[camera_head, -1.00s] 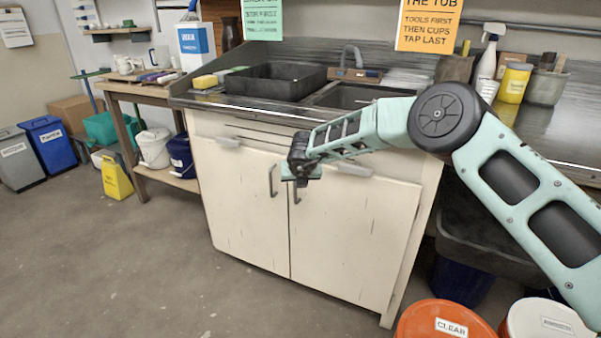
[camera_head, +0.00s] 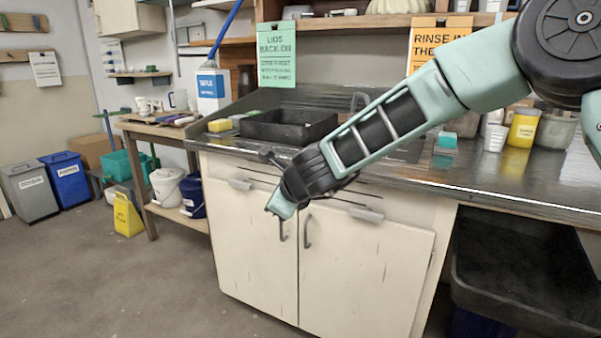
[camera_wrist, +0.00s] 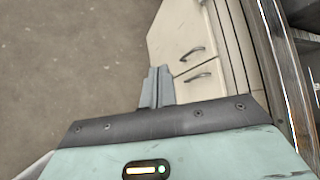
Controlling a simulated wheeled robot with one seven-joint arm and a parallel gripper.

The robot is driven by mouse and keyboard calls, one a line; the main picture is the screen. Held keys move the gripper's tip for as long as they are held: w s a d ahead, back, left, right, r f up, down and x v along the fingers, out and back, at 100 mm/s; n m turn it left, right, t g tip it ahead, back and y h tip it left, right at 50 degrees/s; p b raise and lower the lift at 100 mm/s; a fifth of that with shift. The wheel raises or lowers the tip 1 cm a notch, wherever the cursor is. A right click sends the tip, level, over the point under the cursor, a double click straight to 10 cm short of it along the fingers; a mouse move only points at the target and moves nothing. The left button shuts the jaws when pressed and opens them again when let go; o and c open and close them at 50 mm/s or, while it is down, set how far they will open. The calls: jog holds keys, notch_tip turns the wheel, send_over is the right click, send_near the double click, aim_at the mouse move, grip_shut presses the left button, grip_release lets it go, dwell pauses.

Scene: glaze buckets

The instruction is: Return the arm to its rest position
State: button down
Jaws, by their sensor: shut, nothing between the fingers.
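My gripper (camera_head: 277,209) hangs at the lower left end of my mint-green arm, in front of the white cabinet doors (camera_head: 370,275) under the sink counter. It points down and to the left, and its fingers are together with nothing held. In the wrist view my gripper (camera_wrist: 157,86) shows its grey fingers side by side, above the floor and next to the cabinet doors. My forearm crosses the counter and hides part of the sink area.
The counter edge (camera_head: 500,192) runs behind and beneath my forearm. A black tub (camera_head: 290,126) and a yellow container (camera_head: 524,127) stand on the counter. A dark bin (camera_head: 520,270) sits under it at right. Open floor (camera_head: 130,285) lies at left.

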jog(key=s+r+n+g+y, duration=0.15)
jog(key=s+n+g, duration=0.35)
jog(key=s+n, duration=1.2)
jog(key=s+d+f+n+g+h, duration=0.25)
jog(key=s+d+n, duration=0.35)
jog(key=s+d, duration=0.4)
jog(key=s+d+f+n+g+h, duration=0.1)
jog(key=s+d+n+h, duration=0.35)
jog(key=s+d, duration=0.55)
notch_tip(320, 180, up, 13)
jog(key=s+n+p, duration=0.1)
jog(key=s+p, duration=0.1)
jog(key=p, duration=1.1)
jog(key=shift+s+a+r+p, duration=0.15)
jog(key=shift+s+a+p, duration=0.1)
jog(key=shift+p, duration=0.15)
jog(key=shift+y, duration=0.25)
